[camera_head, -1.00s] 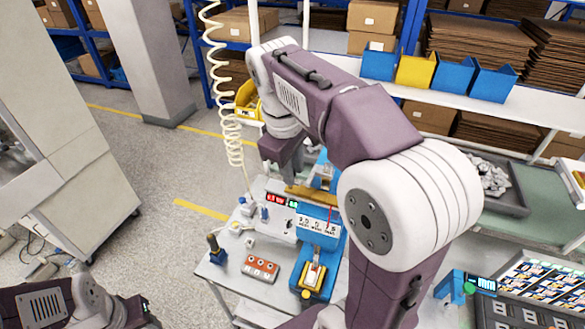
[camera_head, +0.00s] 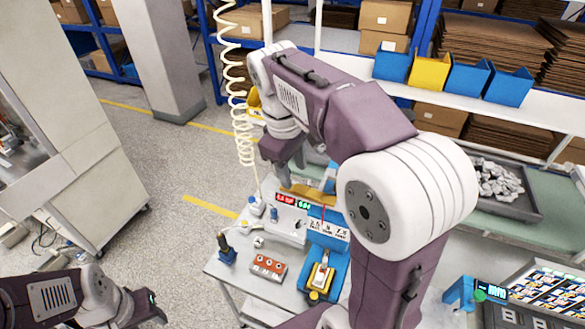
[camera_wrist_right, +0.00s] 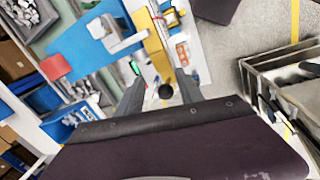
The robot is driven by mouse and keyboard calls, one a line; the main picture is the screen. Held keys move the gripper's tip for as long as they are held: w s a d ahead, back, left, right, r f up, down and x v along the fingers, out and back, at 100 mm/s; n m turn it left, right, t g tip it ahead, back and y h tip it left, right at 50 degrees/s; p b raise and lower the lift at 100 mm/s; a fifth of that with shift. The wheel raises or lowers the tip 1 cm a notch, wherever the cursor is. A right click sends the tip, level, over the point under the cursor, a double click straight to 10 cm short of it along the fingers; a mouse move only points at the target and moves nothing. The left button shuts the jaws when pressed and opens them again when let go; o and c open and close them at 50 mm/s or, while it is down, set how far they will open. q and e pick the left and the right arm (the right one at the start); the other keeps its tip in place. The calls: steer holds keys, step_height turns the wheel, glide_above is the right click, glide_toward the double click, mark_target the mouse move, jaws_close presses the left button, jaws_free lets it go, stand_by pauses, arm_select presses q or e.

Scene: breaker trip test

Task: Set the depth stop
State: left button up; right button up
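A blue test fixture (camera_head: 328,240) stands on a small bench, with lit red and green displays (camera_head: 292,200) and a row of number marks. A yellow bar (camera_head: 310,194) runs across its top. My right gripper (camera_head: 287,178) points down at the left end of this bar. In the right wrist view, my right fingers (camera_wrist_right: 160,80) are apart, on either side of a round black knob (camera_wrist_right: 166,91) at the end of the yellow bar (camera_wrist_right: 152,45). Contact cannot be told. No part is clearly readable as the depth stop. My left gripper (camera_head: 150,304) is low at left, its fingers unclear.
A red-orange block with several round holes (camera_head: 267,266) and a dark-handled tool in a blue holder (camera_head: 225,248) sit on the bench's left side. A coiled cream hose (camera_head: 243,130) hangs behind. Blue and yellow bins (camera_head: 430,72) line the back shelf. Open floor lies at left.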

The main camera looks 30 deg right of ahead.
steer(key=shift+w+a+r, duration=0.1)
steer(key=shift+a, duration=0.05)
step_height(320, 180, up, 9)
steer(key=s+a, duration=0.1)
steer(key=shift+a+p, duration=0.15)
steer(key=shift+p, duration=0.25)
steer(key=shift+o, duration=0.2)
steer(key=shift+f, duration=0.2)
